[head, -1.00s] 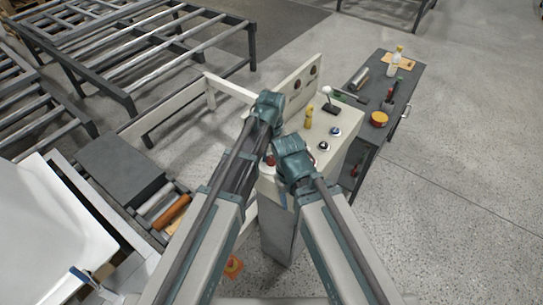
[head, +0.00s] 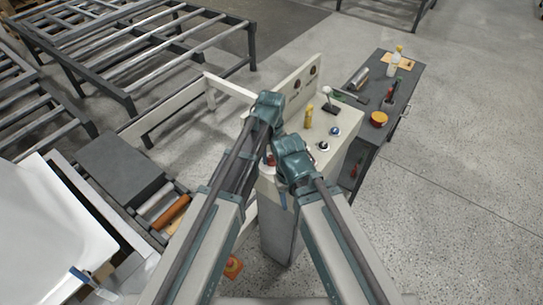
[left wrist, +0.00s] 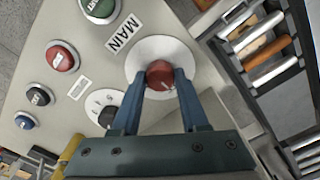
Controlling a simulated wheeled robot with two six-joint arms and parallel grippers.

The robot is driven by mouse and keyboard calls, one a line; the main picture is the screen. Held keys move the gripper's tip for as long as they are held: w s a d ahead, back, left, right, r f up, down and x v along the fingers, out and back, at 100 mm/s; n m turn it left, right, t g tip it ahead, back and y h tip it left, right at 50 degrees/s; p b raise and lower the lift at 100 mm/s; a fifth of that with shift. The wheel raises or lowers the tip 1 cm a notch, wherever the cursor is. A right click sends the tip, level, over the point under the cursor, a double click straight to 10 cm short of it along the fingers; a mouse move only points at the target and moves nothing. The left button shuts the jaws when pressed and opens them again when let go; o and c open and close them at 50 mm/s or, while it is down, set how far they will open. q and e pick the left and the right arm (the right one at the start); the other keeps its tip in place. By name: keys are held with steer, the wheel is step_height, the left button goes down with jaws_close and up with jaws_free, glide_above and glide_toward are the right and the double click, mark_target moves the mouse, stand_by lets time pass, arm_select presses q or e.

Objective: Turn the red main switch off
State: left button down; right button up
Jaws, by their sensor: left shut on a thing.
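The red main switch (left wrist: 160,73) is a round red knob on a white disc (left wrist: 137,57), beside a label reading MAIN (left wrist: 123,33) in the left wrist view. A small pale mark shows on the knob's lower right part. My left gripper (left wrist: 163,84) is shut on this knob, one finger on each side. In the head view my left arm reaches the near end of the cream control console (head: 338,128), with the fingers hidden behind the arm.
Around the switch in the left wrist view are a green button (left wrist: 99,9), a red button (left wrist: 62,57), a black button (left wrist: 40,95) and a black selector (left wrist: 106,116). A roller conveyor (head: 158,205) lies left of the console; a grey tool bench (head: 401,85) stands behind right.

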mark_target(272, 159)
arm_select(q)
steer(key=shift+c, duration=2.1)
jaws_free()
step_height(272, 159, up, 14)
steer(key=p, duration=1.3)
steer(key=shift+p, duration=0.4)
steer(key=shift+f, duration=0.15)
